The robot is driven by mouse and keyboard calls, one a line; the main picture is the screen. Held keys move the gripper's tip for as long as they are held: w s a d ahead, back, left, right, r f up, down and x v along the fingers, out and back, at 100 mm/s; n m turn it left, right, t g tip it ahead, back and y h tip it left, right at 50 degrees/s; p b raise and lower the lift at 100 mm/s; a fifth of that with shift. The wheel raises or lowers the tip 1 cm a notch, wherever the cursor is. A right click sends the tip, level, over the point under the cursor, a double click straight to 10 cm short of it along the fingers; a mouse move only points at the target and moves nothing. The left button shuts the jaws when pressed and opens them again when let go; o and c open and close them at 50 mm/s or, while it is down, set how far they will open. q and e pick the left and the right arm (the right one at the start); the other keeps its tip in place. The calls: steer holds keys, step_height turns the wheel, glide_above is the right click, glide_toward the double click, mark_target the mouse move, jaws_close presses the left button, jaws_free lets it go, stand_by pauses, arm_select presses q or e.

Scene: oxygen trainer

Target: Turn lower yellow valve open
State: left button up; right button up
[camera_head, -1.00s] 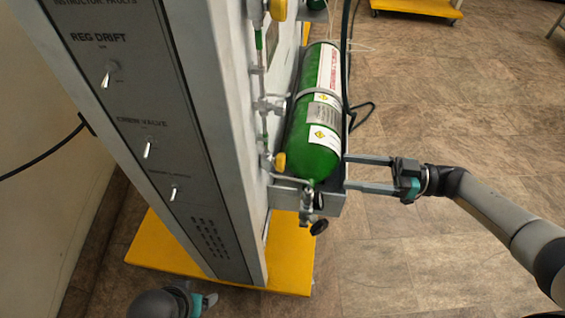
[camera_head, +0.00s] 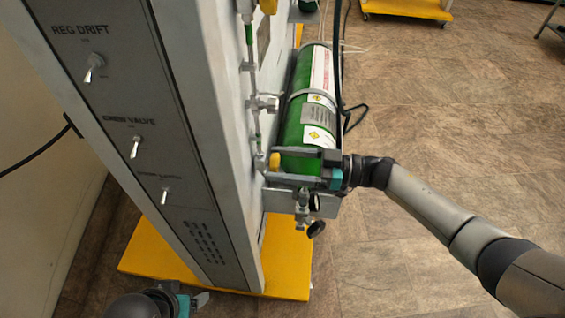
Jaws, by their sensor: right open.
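The lower yellow valve (camera_head: 274,161) is a small yellow knob on the pipework beside the lower end of the green oxygen cylinder (camera_head: 300,128). My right gripper (camera_head: 273,166) reaches in from the right across the cylinder's lower end. Its jaws are open, with one finger above and one below the yellow knob's level. The knob shows between the fingertips; I cannot tell whether they touch it. My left gripper (camera_head: 192,301) is low at the bottom edge, in front of the panel's foot and far from the valve. Its jaws are too small and partly hidden to judge.
A grey cabinet with a switch panel (camera_head: 150,175) stands left of the valve on a yellow base (camera_head: 288,262). Another yellow knob (camera_head: 268,6) is at the top edge. Black-knobbed fittings (camera_head: 316,228) hang below the cylinder. Open floor lies to the right.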

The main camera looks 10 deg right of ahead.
jaws_close()
stand_by(0.6)
